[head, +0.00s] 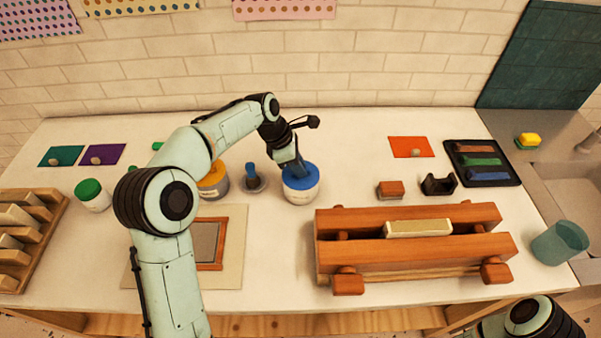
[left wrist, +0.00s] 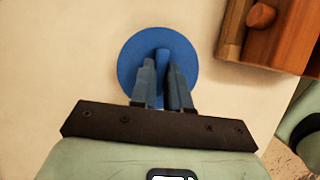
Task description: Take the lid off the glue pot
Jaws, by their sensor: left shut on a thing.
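The glue pot (head: 301,194) is a white pot with a label, standing upright on the worktop near the middle of the head view. Its round blue lid (head: 313,175) sits on top of it. In the left wrist view the lid (left wrist: 128,62) shows from above as a blue disc with a raised grip. My left gripper (head: 303,172) reaches down from above. Its two fingers (left wrist: 162,72) are closed on either side of that grip. The pot body is hidden under the lid in the wrist view. My right gripper is out of view.
A wooden press (head: 345,253) stands to the right in front of the pot. A blue-handled tool (head: 252,176) in a round base and an orange-lidded pot (head: 221,186) stand close on the left. A green-lidded pot (head: 92,196) is farther left. The worktop behind the blue-lidded pot is clear.

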